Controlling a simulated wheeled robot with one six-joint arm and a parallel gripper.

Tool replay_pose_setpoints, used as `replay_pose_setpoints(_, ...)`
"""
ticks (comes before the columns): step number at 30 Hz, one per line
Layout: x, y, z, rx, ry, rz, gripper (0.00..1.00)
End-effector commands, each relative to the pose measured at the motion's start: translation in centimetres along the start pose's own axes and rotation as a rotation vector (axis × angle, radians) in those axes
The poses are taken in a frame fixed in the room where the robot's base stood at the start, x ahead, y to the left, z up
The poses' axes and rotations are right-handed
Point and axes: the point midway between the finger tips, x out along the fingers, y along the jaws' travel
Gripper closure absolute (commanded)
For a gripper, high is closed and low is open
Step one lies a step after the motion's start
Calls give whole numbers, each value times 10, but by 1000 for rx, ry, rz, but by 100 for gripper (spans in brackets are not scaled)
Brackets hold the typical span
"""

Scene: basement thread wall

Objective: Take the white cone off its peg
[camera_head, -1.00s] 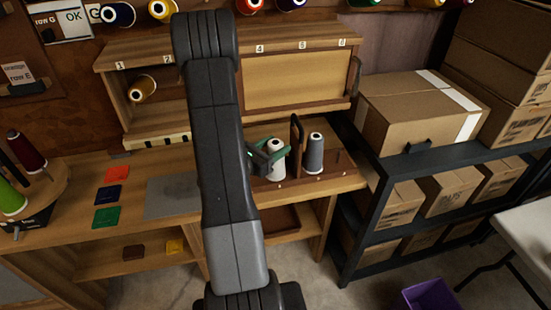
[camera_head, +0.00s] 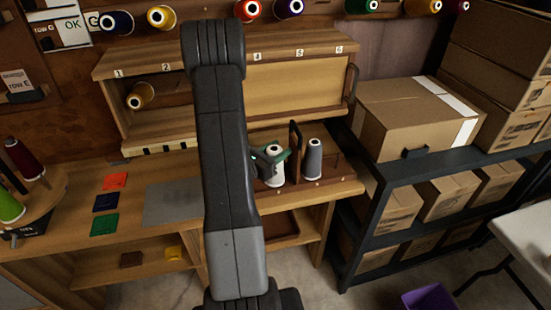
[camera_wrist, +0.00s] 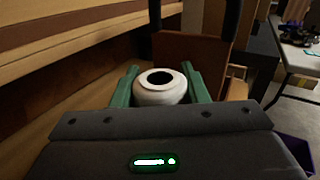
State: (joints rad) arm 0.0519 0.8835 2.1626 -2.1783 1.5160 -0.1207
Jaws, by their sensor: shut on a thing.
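The white cone (camera_head: 276,178) stands upright at the right part of the workbench, left of a grey cone. My gripper (camera_head: 272,158) comes in from the left and its green fingers are shut on the white cone near its top. In the wrist view the white cone (camera_wrist: 160,88) sits between the two green fingers, its dark top hole facing up. Its peg is hidden inside or below it. I cannot tell whether the cone's base is clear of the rack.
The grey cone (camera_head: 312,160) stands close on the right. A dark upright handle (camera_head: 295,148) rises between and behind the cones. A shelf unit (camera_head: 220,85) overhangs behind. Cardboard boxes (camera_head: 412,120) fill the rack at right. Coloured squares (camera_head: 105,200) lie on the bench at left.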

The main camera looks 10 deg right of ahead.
Motion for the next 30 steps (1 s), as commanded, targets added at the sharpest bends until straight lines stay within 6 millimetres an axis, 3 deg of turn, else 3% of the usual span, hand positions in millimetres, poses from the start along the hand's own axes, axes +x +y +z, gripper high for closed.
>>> replay_pose_setpoints(8,0,0,14,3,-2,0,99)
replay_pose_setpoints(21,0,-3,66,4,-3,0,99)
replay_pose_setpoints(30,0,-4,91,2,-1,0,99)
